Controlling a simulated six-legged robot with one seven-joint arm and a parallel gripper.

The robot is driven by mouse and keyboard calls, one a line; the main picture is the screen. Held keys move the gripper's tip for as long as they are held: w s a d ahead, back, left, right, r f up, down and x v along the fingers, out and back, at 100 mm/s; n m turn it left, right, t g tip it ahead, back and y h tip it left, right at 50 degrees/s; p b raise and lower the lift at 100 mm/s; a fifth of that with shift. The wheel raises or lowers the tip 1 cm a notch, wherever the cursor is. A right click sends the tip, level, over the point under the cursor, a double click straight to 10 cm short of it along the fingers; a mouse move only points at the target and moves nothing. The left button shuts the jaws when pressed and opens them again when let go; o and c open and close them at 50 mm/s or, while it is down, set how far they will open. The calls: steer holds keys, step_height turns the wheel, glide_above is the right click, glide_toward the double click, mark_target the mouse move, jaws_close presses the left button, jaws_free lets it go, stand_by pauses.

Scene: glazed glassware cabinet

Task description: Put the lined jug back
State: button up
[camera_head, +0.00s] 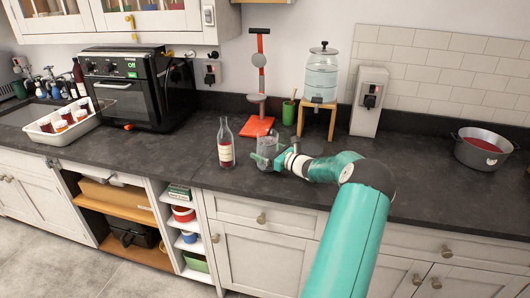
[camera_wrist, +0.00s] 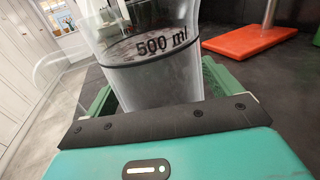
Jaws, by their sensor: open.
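The lined jug (camera_head: 267,146) is clear, with a dark line and "500 ml" on its side. In the wrist view the jug (camera_wrist: 152,62) fills the middle, between the two green fingers of my gripper (camera_wrist: 158,92). The fingers are open on either side of it; whether they touch it is hard to tell. The glazed cabinet (camera_head: 125,22) hangs at the upper left, its doors shut.
The bottle (camera_head: 225,145) stands close to the jug's left. A red-based stand (camera_head: 257,126), a green cup (camera_head: 288,114) and a water dispenser on a wooden stand (camera_head: 318,105) are behind. A black oven (camera_head: 135,90) and white tray (camera_head: 62,135) are left; a pot (camera_head: 482,152) is right.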

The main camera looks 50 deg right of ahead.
steer(key=s, duration=1.1)
steer(key=shift+s+d, duration=0.1)
steer(key=shift+s, duration=0.2)
